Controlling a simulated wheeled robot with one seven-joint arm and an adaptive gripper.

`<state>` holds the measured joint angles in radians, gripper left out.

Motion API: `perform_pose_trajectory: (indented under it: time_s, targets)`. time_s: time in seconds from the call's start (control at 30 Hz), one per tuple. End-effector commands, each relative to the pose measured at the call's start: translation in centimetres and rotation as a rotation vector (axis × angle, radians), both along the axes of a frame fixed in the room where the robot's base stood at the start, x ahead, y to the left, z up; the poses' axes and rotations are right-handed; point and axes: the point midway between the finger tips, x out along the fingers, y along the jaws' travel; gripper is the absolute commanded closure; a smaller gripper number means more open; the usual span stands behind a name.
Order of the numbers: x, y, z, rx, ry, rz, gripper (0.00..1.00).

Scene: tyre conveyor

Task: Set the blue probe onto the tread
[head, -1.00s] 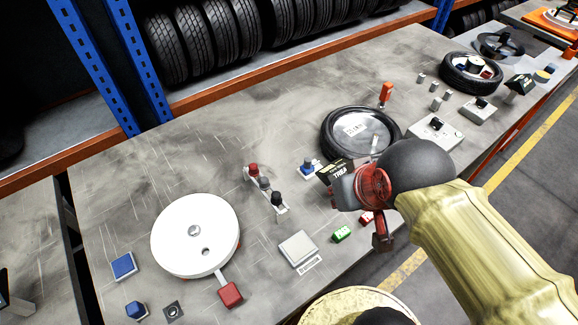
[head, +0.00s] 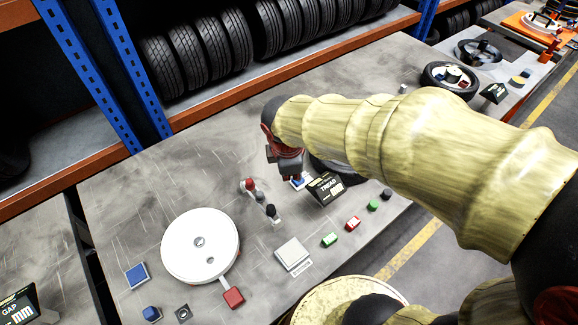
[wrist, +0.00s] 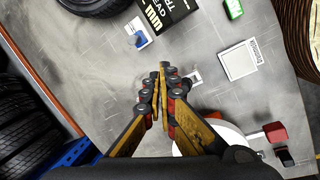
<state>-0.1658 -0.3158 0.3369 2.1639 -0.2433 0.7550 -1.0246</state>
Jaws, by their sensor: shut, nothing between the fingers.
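The blue probe (head: 298,182) stands on a small white-and-blue base beside the black TREAD mm display (head: 325,190). In the wrist view the blue probe (wrist: 139,40) is upper left of my fingertips, apart from them. A black tyre (head: 335,166) lies flat behind the display, mostly hidden by my arm. Part of the tyre (wrist: 97,6) shows at the top of the wrist view. My gripper (head: 291,176) points down above the table, near the probe in the head view. Its fingers (wrist: 163,70) are shut together and empty.
A stand with red, grey and black knobs (head: 260,196) is close by, partly hidden behind my fingers in the wrist view. A white disc (head: 185,250), a pale square plate (head: 292,253) and small coloured blocks (head: 330,240) lie nearer. The table's left back is clear.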

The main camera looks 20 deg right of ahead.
Motion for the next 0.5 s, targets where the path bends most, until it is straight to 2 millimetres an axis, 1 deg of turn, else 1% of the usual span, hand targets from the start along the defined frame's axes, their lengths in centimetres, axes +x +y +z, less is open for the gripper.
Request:
perform_pose_trajectory:
  time_s: [0.03, 0.1, 0.2, 0.33, 0.4, 0.5]
  targets:
    - [1.1, 0.7, -0.1, -0.047, 0.051, 0.137, 1.0]
    - [2.2, 1.4, -1.3, -0.102, 0.106, 0.318, 1.0]
    - [3.4, 2.2, -2.9, -0.161, 0.167, 0.525, 1.0]
    - [4.1, 2.8, -4.4, -0.203, 0.215, 0.693, 1.0]
    - [4.3, 3.0, -4.9, -0.214, 0.227, 0.739, 1.0]
    - [4.4, 3.1, -5.2, -0.219, 0.233, 0.763, 1.0]
